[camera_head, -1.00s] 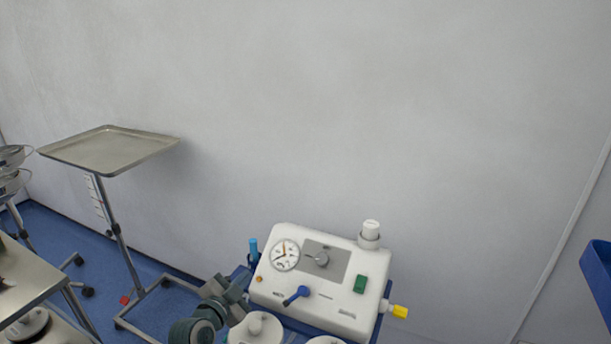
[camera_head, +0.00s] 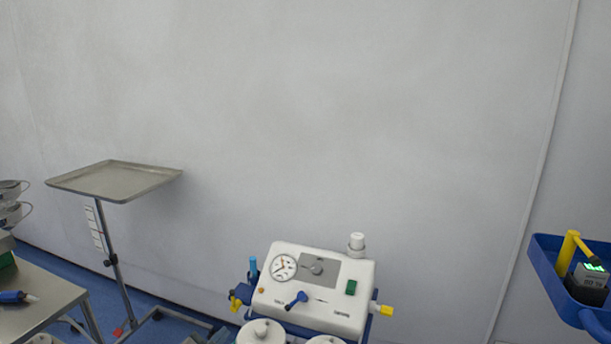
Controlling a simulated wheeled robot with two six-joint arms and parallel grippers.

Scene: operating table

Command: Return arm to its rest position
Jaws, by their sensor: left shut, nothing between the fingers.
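The machine has a round gauge, a grey panel with a knob, a blue lever and a green switch. Two white-lidded canisters (camera_head: 260,332) stand in front of it. My right gripper is not in view.
A steel tray stand (camera_head: 115,181) stands at the left against the wall. A steel table (camera_head: 38,309) with a blue-handled instrument (camera_head: 14,297) is at the lower left. A blue bin (camera_head: 546,268) holding a yellow-handled item and a dark device is at the right.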

